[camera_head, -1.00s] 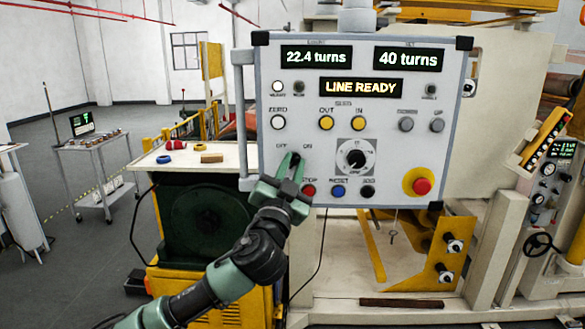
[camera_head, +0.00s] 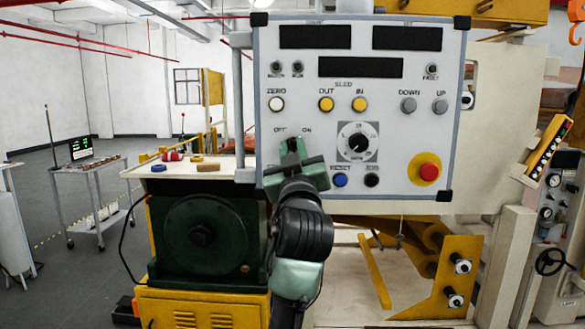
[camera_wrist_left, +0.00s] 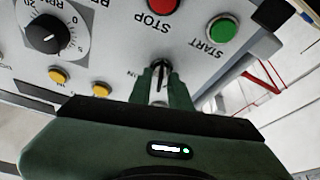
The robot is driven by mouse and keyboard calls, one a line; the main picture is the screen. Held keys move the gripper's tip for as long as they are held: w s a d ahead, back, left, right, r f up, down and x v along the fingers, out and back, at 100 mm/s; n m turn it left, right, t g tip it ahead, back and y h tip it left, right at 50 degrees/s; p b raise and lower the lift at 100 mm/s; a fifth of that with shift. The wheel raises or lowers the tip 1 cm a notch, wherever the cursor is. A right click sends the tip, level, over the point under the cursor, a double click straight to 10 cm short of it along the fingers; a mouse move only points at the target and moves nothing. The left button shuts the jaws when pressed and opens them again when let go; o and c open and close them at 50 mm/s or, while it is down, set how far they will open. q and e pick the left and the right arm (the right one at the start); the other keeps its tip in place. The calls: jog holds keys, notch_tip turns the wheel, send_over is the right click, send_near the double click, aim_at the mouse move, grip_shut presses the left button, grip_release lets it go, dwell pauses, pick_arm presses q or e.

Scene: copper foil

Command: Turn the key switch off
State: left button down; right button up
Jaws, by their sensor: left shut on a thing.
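The control panel (camera_head: 385,95) fills the middle of the head view, and its three displays are dark. The key switch sits at the panel's lower left, below the OFF and ON labels, and is mostly hidden there by my gripper. In the left wrist view part of the key (camera_wrist_left: 159,68) shows between the fingertips. My left gripper (camera_head: 292,150) is shut on the key, with its fingers against the panel. It also shows in the left wrist view (camera_wrist_left: 158,85). My right gripper is not in view.
The black dial (camera_head: 357,142), blue reset button (camera_head: 340,180) and red emergency knob (camera_head: 429,172) are right of my gripper. In the left wrist view the red stop button (camera_wrist_left: 163,4) and green start button (camera_wrist_left: 223,28) are close. A bench (camera_head: 225,162) stands left.

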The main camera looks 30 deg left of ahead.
pick_arm(q)
jog(key=shift+n+g+y+b, duration=0.5)
jog(key=shift+n+g+b, duration=0.5)
jog(key=shift+n, duration=1)
jog(key=shift+r, duration=0.1)
jog(key=c, duration=1.6)
grip_release()
jog(key=shift+b+v, duration=1.65)
jog(key=shift+v, duration=2.3)
jog(key=shift+w, duration=0.1)
